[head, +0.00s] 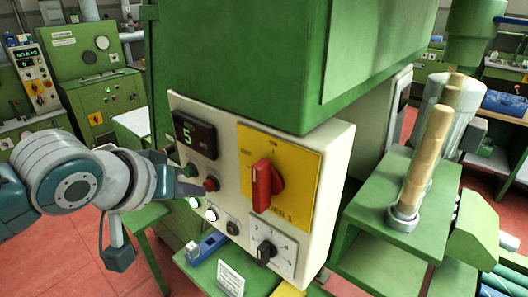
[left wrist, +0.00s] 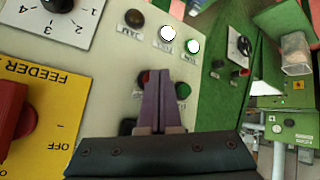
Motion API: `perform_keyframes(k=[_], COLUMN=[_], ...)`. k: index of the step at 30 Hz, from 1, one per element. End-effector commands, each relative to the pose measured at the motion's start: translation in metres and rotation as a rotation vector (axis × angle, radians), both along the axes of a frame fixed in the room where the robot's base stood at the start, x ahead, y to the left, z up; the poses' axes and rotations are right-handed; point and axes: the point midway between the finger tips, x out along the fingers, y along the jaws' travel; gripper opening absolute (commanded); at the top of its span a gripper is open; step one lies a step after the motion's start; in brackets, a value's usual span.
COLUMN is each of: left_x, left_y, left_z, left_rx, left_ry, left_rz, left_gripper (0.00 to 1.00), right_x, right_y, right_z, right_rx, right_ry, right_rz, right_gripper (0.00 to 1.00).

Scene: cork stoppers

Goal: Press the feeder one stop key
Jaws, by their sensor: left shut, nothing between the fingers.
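The control panel (head: 225,205) is a cream box with a yellow plate marked FEEDER, readable in the left wrist view (left wrist: 45,100). A red button (head: 211,183) and a green button (head: 190,169) sit below a display showing 5. In the left wrist view the red button (left wrist: 145,76) is partly hidden by the left fingers, and the green button (left wrist: 183,90) is on their right. My left gripper (head: 186,187) is shut and empty, its tips in front of the panel by these two buttons; the wrist view shows its fingers (left wrist: 159,78). I cannot tell whether they touch. My right gripper is out of view.
A red rotary switch (head: 265,185) juts from the yellow plate. A green stand with a cork stack (head: 428,155) is at the right. A blue object (head: 206,247) lies below the panel.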

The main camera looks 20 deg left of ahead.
Motion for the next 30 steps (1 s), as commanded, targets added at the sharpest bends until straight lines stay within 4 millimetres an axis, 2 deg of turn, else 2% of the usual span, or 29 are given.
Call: perform_keyframes(k=[21, 30], left_x=[0.004, -0.007], left_y=[-0.002, 0.002], left_z=[0.000, 0.002], left_rx=[0.000, 0.000], left_ry=[0.001, 0.002], left_rz=[0.000, 0.000], left_gripper=[0.00, 0.00], right_x=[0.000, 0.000], right_y=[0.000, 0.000], right_z=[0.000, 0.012], right_rx=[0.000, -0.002], right_ry=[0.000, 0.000], right_rz=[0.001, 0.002], right_gripper=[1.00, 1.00])
